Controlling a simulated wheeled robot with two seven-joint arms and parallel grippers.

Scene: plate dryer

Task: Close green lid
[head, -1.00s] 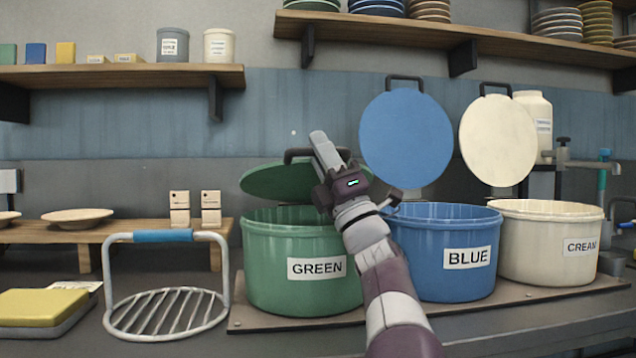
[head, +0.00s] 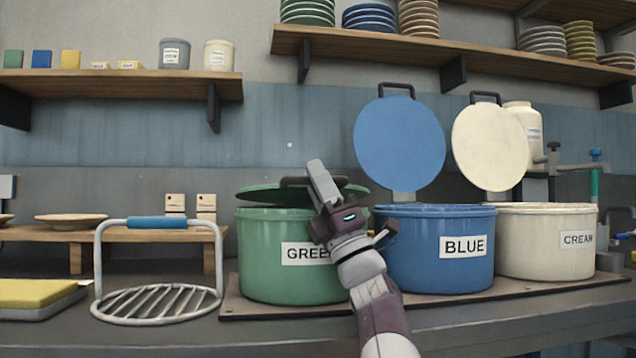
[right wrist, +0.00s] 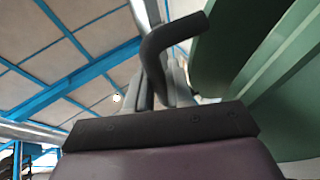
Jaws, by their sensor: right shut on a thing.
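The green bin (head: 272,262), labelled GREEN, stands at the left of the row of bins in the head view. Its green lid (head: 262,193) is nearly flat above the rim, with a slight tilt and a narrow gap. The lid has a dark handle (head: 292,181). My right gripper (head: 318,182) is at the handle and shut on it; its arm hides part of the bin's label. In the right wrist view the dark handle (right wrist: 178,38) passes between the fingers, and the green lid (right wrist: 235,45) fills the right side. My left gripper is not in view.
The blue bin (head: 440,270) and cream bin (head: 548,265) stand to the right, their blue lid (head: 399,140) and cream lid (head: 490,147) upright. A wire rack (head: 160,303) with a blue grip stands to the left. Shelves with plates are above.

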